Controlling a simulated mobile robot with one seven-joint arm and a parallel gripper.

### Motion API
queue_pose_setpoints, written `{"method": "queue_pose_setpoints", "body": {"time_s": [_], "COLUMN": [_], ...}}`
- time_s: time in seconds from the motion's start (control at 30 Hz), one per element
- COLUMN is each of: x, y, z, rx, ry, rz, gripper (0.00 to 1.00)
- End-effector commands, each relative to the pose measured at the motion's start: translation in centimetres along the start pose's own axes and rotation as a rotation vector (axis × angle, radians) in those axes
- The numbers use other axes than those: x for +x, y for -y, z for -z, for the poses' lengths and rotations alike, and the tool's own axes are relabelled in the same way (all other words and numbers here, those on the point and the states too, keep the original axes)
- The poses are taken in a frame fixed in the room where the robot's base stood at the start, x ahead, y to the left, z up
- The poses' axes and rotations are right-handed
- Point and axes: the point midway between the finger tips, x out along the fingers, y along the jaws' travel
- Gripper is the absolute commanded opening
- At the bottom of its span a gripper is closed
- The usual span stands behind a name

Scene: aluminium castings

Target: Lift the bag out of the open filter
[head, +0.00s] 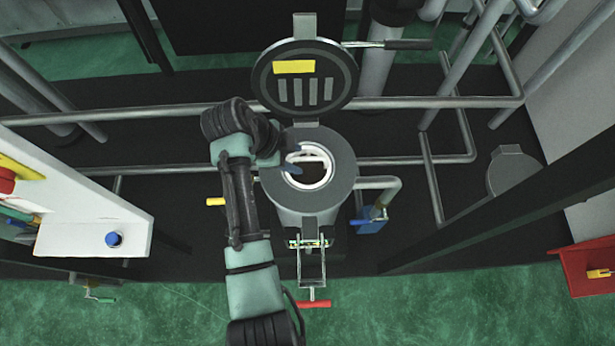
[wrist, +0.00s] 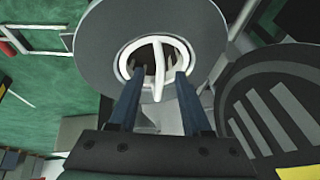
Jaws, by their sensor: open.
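The open filter (head: 342,190) is a grey round housing with a wide flange, which also fills the upper middle of the wrist view (wrist: 205,25). Inside its mouth sits the bag, seen as a white ring (head: 325,180) with a white handle bar across it (wrist: 157,65). The bag's body is hidden in the dark mouth. My gripper (head: 289,164) is at the left side of the mouth in the head view. In the wrist view its two blue-grey fingers (wrist: 157,82) are apart, one on each side of the handle bar. I cannot tell their height over the ring.
The filter's lid (head: 340,75) stands open behind the mouth, and its slotted underside shows at the right of the wrist view (wrist: 285,110). Pipes run behind and beside the filter. A clamp with a red handle (head: 313,304) hangs at the front. A white panel (head: 85,215) stands at left.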

Motion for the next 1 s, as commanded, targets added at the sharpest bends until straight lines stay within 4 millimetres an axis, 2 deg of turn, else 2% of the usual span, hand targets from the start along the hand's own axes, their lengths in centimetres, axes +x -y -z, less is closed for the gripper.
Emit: {"method": "queue_pose_setpoints", "body": {"time_s": [0.2, 0.43, 0.47, 0.7, 1.0], "x": [1.9, 2.1, 2.1, 2.0, 2.0], "y": [0.0, 0.0, 0.0, 0.0, 0.0], "z": [0.1, 0.0, 0.0, 0.0, 0.0], "rx": [0.002, 0.002, 0.002, 0.001, 0.001], "ry": [0.000, 0.000, 0.000, 0.000, 0.000], "rz": [-0.001, 0.001, 0.001, 0.001, 0.001], "gripper": [0.48, 0.48, 0.45, 0.02, 0.00]}}
